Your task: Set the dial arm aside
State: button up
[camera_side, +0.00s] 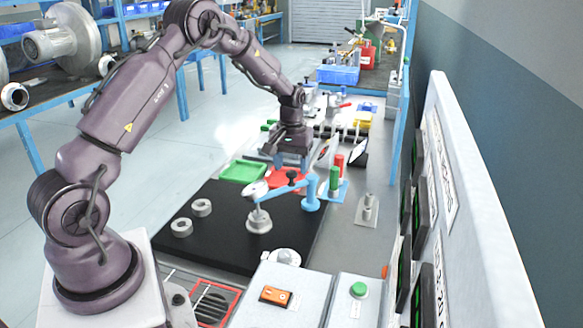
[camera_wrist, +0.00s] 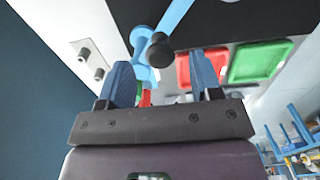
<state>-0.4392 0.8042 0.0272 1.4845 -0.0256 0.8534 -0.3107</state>
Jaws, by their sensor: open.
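The dial arm is a light blue bar (camera_side: 283,187) on a blue post (camera_side: 311,196), with a white round dial (camera_side: 256,189) at its left end. The dial end is over a grey metal part (camera_side: 259,221) on the black mat. A black knob (camera_side: 291,177) stands up from the bar. My gripper (camera_side: 290,164) is open and empty, pointing down just above the knob. In the wrist view the black knob (camera_wrist: 160,48) and the blue bar (camera_wrist: 176,16) show between and beyond the open fingertips (camera_wrist: 160,62). The dial is not visible in the wrist view.
A green tray (camera_side: 243,172) and a red tray (camera_side: 287,178) lie behind the arm. Two grey rings (camera_side: 181,227) lie on the black mat (camera_side: 222,258). A green cylinder (camera_side: 334,180) and a metal plate with pegs (camera_side: 367,210) stand right. Control boxes are in front.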

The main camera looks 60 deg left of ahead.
jog(key=shift+f, duration=0.65)
grip_shut()
jog(key=shift+d, duration=0.15)
jog(key=w+d+n, duration=0.5)
jog(key=n, duration=1)
jog(key=shift+d, duration=0.2)
dwell(0.3)
